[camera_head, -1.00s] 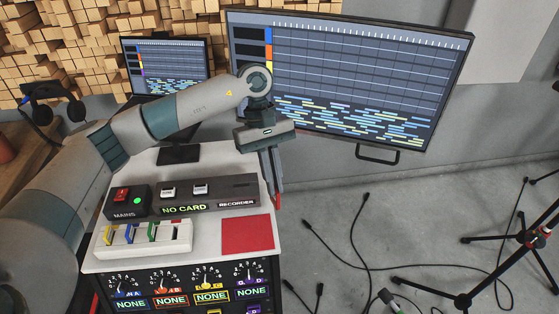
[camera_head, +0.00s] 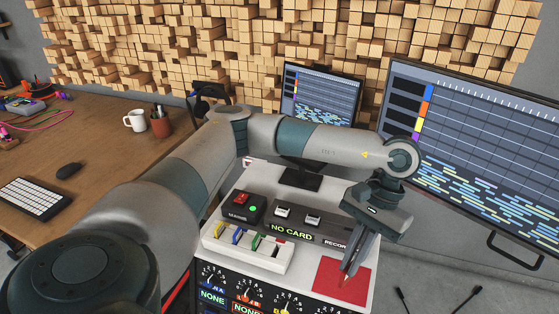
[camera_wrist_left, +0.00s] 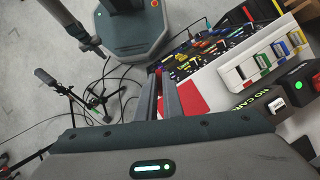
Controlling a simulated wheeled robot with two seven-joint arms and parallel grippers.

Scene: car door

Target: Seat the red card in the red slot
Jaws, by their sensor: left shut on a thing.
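My left gripper (camera_head: 350,266) is over the red square pad (camera_head: 333,286) at the right front of the white desk top. It is shut on the red card, which I cannot tell apart from the pad behind it. The white card rack (camera_head: 246,259) stands left of the pad. Yellow, blue and green pieces stand in it. The red slot (camera_head: 282,239) is marked by red at its right end. My right gripper is not seen.
Behind the rack are the mains box (camera_head: 242,211) and the recorder (camera_head: 330,238), whose display reads NO CARD. Colored knobs cover the panel (camera_head: 240,290) below. A large monitor (camera_head: 470,170) stands at the right. A wooden desk (camera_head: 95,150) lies left.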

